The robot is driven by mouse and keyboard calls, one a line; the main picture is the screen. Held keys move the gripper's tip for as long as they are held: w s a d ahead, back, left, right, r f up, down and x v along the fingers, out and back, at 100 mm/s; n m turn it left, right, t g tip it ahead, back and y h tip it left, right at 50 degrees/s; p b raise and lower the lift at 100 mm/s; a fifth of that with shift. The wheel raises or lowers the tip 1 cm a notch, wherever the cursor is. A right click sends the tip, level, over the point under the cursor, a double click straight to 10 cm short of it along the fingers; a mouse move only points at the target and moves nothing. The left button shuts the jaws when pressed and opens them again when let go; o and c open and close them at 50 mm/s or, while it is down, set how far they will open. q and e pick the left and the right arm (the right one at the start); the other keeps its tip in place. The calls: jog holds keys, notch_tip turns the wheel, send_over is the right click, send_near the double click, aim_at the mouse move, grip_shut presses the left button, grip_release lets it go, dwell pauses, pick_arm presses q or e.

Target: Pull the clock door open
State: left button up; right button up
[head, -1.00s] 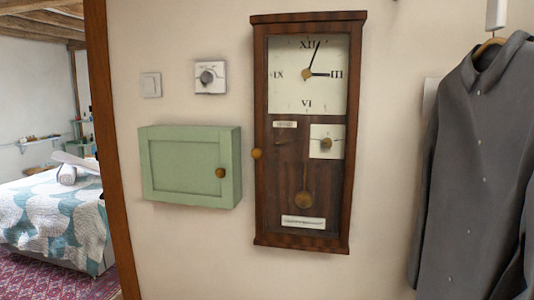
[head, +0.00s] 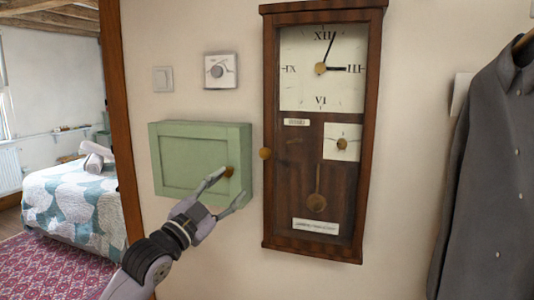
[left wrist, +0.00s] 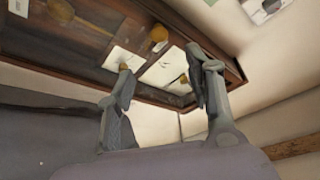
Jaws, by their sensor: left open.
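The tall wooden wall clock (head: 270,215) hangs in the middle of the head view. Its door looks shut, with a small round brass knob (head: 265,153) on the left edge. A white dial, a pendulum and a small knob on a white plate show inside the frame. My left gripper (head: 226,190) is open and empty, below and left of the door knob and in front of the green cabinet. In the left wrist view the clock shows tilted above the open fingers, with the brass door knob (left wrist: 159,34) beyond and between them, apart from both. My right gripper is not in view.
A green cabinet (head: 185,160) with its own knob (head: 229,171) hangs left of the clock. A dial plate (head: 220,70) and a light switch (head: 163,79) are above it. A grey coat (head: 490,180) hangs at the right. A doorway with a bed (head: 65,200) is at the left.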

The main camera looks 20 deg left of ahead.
aim_at(263, 155)
pick_arm(q)
jog(key=p+x, duration=0.4)
jog(key=x, duration=1)
jog(key=shift+w+d, duration=0.15)
jog(key=shift+w, duration=0.2)
jog(key=shift+x, duration=0.8)
jog(key=shift+f, duration=0.1)
jog(key=shift+c, duration=0.4)
grip_shut()
